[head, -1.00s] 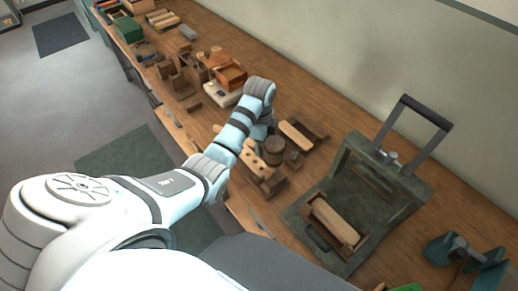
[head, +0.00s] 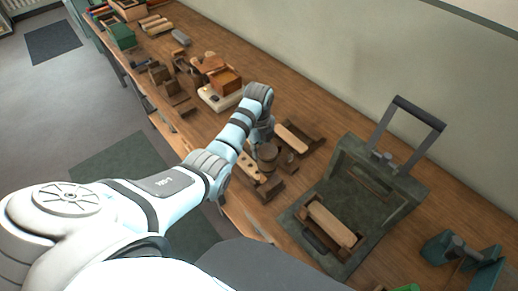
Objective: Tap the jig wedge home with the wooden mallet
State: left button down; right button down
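A dark brown round wooden piece (head: 267,154), which looks like the mallet's head, is just below my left gripper (head: 264,138). My forearm and wrist cover much of that gripper, so its fingers and any hold on a handle are not clear. A pale wooden block with dark holes (head: 248,163), seemingly the jig, lies beside the round piece, partly behind my arm. A dark wooden block (head: 271,188) sits at its near end. I cannot make out the wedge for certain. My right gripper is not in view.
A dark green press frame with a raised handle (head: 420,113) stands to the right, a pale wooden block (head: 331,222) in it. A tray with a pale bar (head: 291,138) lies behind. Orange-brown boxes (head: 226,80) are farther back. A teal clamp (head: 462,250) is at the right.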

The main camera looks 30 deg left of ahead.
pick_arm(q)
jog(key=shift+f+p, duration=0.45)
jog(key=shift+w+r+b, duration=0.1)
jog(key=shift+r+b, duration=0.2)
jog(key=shift+r, duration=0.55)
notch_tip(320, 180, up, 4)
jog(key=shift+f, duration=0.25)
jog(key=shift+r, duration=0.2)
